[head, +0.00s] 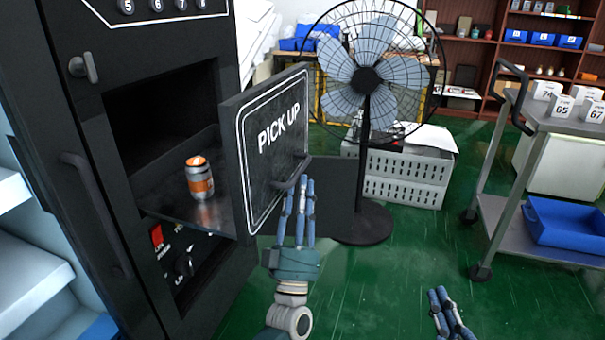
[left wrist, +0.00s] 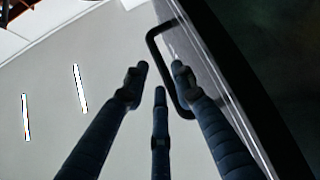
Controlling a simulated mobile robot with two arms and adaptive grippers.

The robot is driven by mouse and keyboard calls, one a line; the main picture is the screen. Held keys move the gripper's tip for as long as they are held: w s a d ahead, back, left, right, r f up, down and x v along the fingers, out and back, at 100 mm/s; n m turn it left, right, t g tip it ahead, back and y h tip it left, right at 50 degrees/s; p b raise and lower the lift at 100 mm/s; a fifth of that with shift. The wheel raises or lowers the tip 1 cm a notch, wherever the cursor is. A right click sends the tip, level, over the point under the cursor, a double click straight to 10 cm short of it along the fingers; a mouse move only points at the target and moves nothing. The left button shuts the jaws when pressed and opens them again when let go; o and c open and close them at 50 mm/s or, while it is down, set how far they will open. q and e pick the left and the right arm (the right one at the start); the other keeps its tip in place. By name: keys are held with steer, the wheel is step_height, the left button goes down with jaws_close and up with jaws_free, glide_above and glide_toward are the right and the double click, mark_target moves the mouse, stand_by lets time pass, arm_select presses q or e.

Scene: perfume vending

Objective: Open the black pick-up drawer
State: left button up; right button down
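The black pick-up drawer, with a "PICK UP" front panel (head: 270,125), is pulled out from the black machine. Its dark floor reaches back into the opening. An orange can (head: 199,178) stands upright on that floor. My left gripper (head: 300,188) is at the small dark handle (head: 283,184) low on the panel's right side. In the left wrist view the left gripper's fingertips (left wrist: 158,72) are apart, with the handle's bar (left wrist: 153,37) passing between them; the right finger overlaps the loop. Contact is unclear. My right gripper (head: 440,292) is low in the head view, away from the machine.
A black standing fan (head: 366,80) and a light grey crate (head: 400,185) stand behind the drawer. A metal cart (head: 505,205) with a blue bin (head: 565,222) is at the right. Green floor (head: 390,280) is clear in front.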

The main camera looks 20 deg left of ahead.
arm_select(q)
steer(key=v, duration=0.7)
steer(key=shift+s+f, duration=0.1)
